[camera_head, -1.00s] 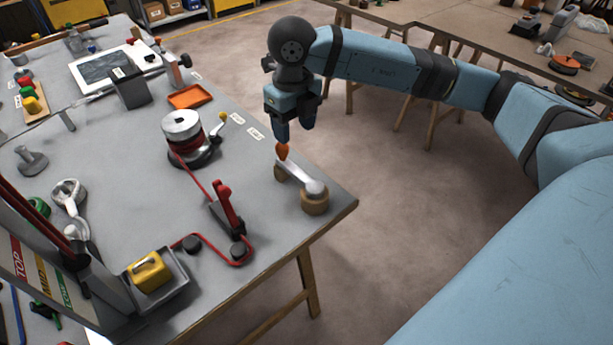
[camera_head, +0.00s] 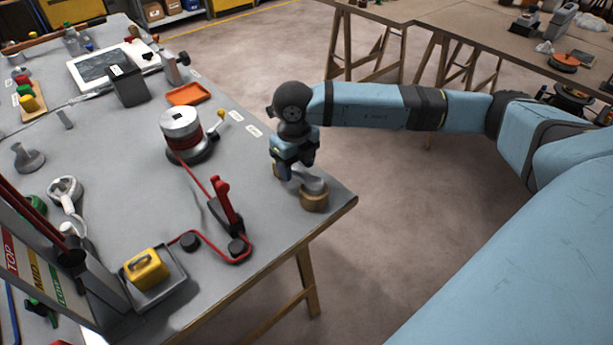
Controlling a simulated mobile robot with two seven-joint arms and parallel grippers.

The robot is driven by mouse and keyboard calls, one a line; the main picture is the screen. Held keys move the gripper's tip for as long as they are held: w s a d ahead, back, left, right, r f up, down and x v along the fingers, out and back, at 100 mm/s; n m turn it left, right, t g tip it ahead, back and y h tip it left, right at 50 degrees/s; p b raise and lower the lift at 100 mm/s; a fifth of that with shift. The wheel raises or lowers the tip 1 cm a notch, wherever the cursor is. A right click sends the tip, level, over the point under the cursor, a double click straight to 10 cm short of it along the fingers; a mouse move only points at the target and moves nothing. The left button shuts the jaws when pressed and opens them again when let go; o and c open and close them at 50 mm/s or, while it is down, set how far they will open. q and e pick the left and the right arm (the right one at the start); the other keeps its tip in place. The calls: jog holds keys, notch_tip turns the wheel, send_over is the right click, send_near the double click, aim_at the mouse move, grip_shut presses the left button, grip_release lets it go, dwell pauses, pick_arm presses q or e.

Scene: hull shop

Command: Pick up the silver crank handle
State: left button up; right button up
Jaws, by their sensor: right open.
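The silver crank handle (camera_head: 314,185) lies near the right front corner of the grey workbench (camera_head: 230,255), its round silver end resting on a wooden block (camera_head: 314,201). My right gripper (camera_head: 296,174) points down over the handle's middle, open, with its fingers low around or just above the arm of the handle. The gripper hides most of the handle's arm and its orange-brown grip. I cannot tell whether the fingers touch it. My left gripper is not in view.
A silver winch drum (camera_head: 182,135) with red rope stands left of the gripper. A red lever (camera_head: 224,203) stands in front of it, along the rope. An orange tray (camera_head: 188,94) lies behind. The bench edge drops to open floor on the right.

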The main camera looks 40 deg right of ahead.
aim_at(296, 167)
jog(key=shift+f, duration=0.4)
grip_shut()
jog(key=shift+r, duration=0.15)
notch_tip(296, 167, up, 20)
jog(key=p, duration=0.2)
dwell(0.3)
